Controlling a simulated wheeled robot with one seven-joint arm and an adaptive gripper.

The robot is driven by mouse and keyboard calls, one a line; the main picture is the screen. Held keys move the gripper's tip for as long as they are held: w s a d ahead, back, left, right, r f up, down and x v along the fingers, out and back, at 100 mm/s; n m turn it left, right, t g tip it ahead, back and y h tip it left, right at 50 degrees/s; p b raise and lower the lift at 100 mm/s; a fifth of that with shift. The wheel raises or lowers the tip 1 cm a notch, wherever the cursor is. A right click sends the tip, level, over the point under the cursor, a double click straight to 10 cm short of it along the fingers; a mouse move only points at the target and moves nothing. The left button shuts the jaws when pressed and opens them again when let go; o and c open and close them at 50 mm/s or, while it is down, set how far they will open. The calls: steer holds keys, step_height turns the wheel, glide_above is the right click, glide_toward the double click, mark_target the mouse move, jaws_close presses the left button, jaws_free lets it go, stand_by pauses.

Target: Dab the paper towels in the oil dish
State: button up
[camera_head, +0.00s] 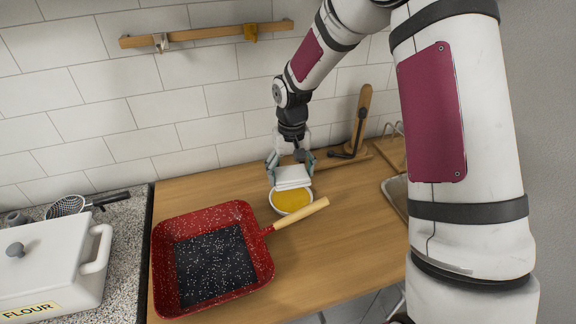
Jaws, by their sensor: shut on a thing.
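The oil dish (291,200) is a small white bowl of yellow oil on the wooden counter. My gripper (291,172) is directly above the back of the dish, pointing down. It is shut on the white folded paper towels (292,184). The towels overlap the far rim of the dish in the picture. I cannot tell whether their lower edge touches the oil. The far part of the dish is hidden behind the towels.
A red speckled square pan (253,283) stands left of the dish, its wooden handle (301,216) passing just in front of it. A white flour box (52,262) and a strainer (66,206) are at the left. A wooden stand (361,118) is behind right. The sink (396,196) is at the right.

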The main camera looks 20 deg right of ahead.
mark_target(291, 198)
steer(key=shift+f+b, duration=0.9)
steer(key=shift+f, duration=2)
steer(key=shift+s+f, duration=0.1)
steer(key=shift+f, duration=0.5)
steer(key=shift+r+p, duration=0.95)
steer(key=shift+r, duration=2.65)
